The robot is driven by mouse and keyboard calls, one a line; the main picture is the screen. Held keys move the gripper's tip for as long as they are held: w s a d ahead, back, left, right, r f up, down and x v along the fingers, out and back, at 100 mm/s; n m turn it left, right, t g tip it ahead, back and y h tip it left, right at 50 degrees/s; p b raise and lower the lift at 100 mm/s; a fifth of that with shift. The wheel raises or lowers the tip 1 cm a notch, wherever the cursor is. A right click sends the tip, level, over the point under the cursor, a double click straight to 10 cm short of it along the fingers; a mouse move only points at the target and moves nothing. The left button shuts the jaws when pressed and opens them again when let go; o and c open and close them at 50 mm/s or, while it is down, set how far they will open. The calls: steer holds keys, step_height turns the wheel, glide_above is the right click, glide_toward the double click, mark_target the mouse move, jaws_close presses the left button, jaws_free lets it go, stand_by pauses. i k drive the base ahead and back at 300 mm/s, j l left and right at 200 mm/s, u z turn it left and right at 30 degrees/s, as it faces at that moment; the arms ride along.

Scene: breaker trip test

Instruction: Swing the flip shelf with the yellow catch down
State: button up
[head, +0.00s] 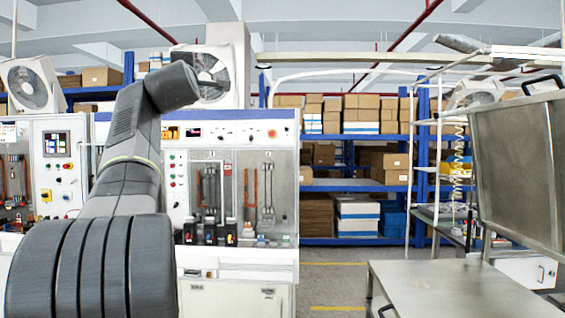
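A brushed-metal panel (520,165) stands raised and slightly tilted at the right edge, with a black handle (542,84) at its top. A flat metal shelf or table top (455,290) lies level below it, with a dark handle at its left edge. Either could be the flip shelf; I cannot tell which. No yellow catch can be made out on either. My arm rises at the left, well away from both metal surfaces. My gripper is not in view.
A test bench (235,185) with breakers and switches stands behind my arm. Blue racks (350,185) with cardboard boxes fill the back. Floor (335,285) is clear between bench and metal top.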

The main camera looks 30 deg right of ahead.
mark_target(517, 145)
steer(key=i+z, duration=0.3)
steer(key=i, duration=0.2)
steer(key=i+j+z, duration=0.15)
steer(key=i+z, duration=0.15)
steer(key=i, duration=0.15)
steer(key=i+j+z, duration=0.25)
steer(key=i, duration=0.2)
steer(key=i+l+z, duration=0.15)
steer(key=i+z, duration=0.15)
steer(key=z, duration=0.15)
steer(key=i+z, duration=0.3)
steer(key=z, duration=0.2)
steer(key=i+z, duration=0.3)
steer(key=z, duration=0.15)
steer(key=i+j+z, duration=0.2)
steer(key=z, duration=0.3)
steer(key=i+z, duration=0.4)
steer(key=i+j+z, duration=0.1)
steer(key=i+z, duration=0.35)
steer(key=k, duration=0.1)
